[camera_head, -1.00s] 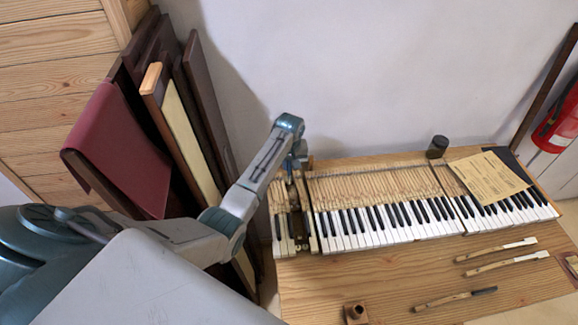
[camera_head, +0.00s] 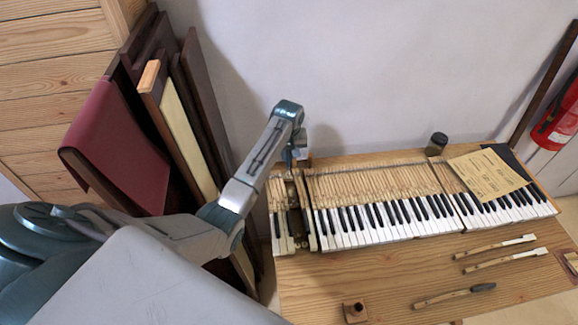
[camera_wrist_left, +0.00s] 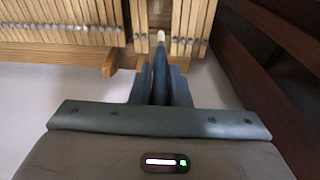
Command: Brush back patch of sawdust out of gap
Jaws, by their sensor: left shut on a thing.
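My left gripper (camera_head: 290,157) hangs over the back left end of the keyboard. In the left wrist view its fingers (camera_wrist_left: 160,80) are shut on a slim dark-blue brush (camera_wrist_left: 160,58) with a pale tip, which points at the gap (camera_wrist_left: 159,12) between the wooden key levers. I cannot tell whether the tip touches anything. In the head view the gap (camera_head: 296,222) is a narrow dark slot between the short left key group and the long key row. The sawdust cannot be made out clearly; the arm and brush cover the gap's back end. My right gripper is not in view.
The long row of keys (camera_head: 385,218) fills the bench to the right. A paper sheet (camera_head: 488,175) lies on the right keys, and a dark jar (camera_head: 437,143) stands behind. Loose key sticks (camera_head: 500,246) lie in front. Dark panels (camera_head: 205,110) lean close on the left.

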